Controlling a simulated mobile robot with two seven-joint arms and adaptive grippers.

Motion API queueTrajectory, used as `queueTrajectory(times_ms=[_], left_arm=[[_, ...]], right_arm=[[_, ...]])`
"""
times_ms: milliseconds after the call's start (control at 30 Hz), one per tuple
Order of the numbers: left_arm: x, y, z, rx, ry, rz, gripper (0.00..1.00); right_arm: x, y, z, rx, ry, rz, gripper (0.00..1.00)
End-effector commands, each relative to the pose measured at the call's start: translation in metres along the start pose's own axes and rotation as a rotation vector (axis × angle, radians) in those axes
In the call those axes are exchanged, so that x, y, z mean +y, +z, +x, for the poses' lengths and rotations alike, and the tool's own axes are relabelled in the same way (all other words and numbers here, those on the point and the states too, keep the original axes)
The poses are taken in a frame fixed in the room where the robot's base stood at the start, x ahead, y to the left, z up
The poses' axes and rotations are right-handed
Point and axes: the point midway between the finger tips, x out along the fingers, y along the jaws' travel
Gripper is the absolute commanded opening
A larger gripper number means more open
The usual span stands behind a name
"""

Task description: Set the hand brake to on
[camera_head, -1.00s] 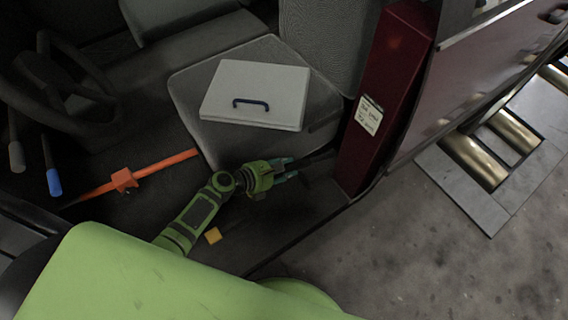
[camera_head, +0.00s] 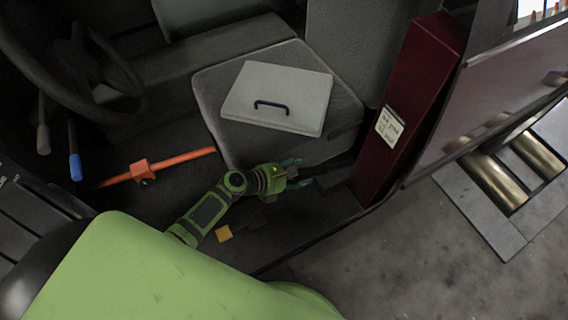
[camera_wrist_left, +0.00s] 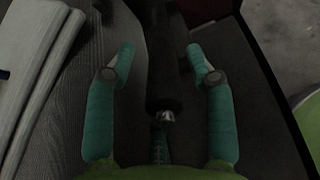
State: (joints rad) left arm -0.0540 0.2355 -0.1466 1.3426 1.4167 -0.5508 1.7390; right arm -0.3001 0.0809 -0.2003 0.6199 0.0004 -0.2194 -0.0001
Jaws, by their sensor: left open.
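The hand brake looks like the dark lever with a silver button end (camera_wrist_left: 167,116) in the left wrist view. It is dim beside the seat in the head view (camera_head: 336,177), where its angle is hard to tell. My left gripper (camera_head: 305,171) is open beside the seat's front right corner, pointing toward the lever. In the left wrist view its two teal fingers (camera_wrist_left: 163,62) stand on either side of the lever, with a visible gap on each side. My right gripper is not in view.
A grey seat (camera_head: 214,108) carries a white case (camera_head: 290,90) with a blue handle. A dark red post (camera_head: 415,95) stands to the right. An orange bar (camera_head: 180,161), a blue-tipped lever (camera_head: 75,167) and a steering wheel (camera_head: 130,100) are to the left.

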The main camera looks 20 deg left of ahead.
Motion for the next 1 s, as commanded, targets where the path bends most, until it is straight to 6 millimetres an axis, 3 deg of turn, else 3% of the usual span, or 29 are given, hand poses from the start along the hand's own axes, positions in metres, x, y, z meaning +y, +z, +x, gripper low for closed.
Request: queueTrajectory(times_ms=[300, 500, 700, 1000], left_arm=[[-0.001, -0.001, -0.066, 0.002, -0.002, 0.001, 0.54], [-0.001, 0.001, -0.096, -0.001, -0.002, -0.001, 0.54], [-0.001, 0.002, -0.106, -0.003, -0.003, 0.000, 0.54], [-0.001, 0.002, -0.106, -0.003, -0.003, 0.000, 0.54]], right_arm=[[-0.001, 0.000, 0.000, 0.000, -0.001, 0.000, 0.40], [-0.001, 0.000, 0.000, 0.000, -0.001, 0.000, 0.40], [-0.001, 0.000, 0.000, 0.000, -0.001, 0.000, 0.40], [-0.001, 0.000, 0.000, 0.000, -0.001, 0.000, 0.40]])
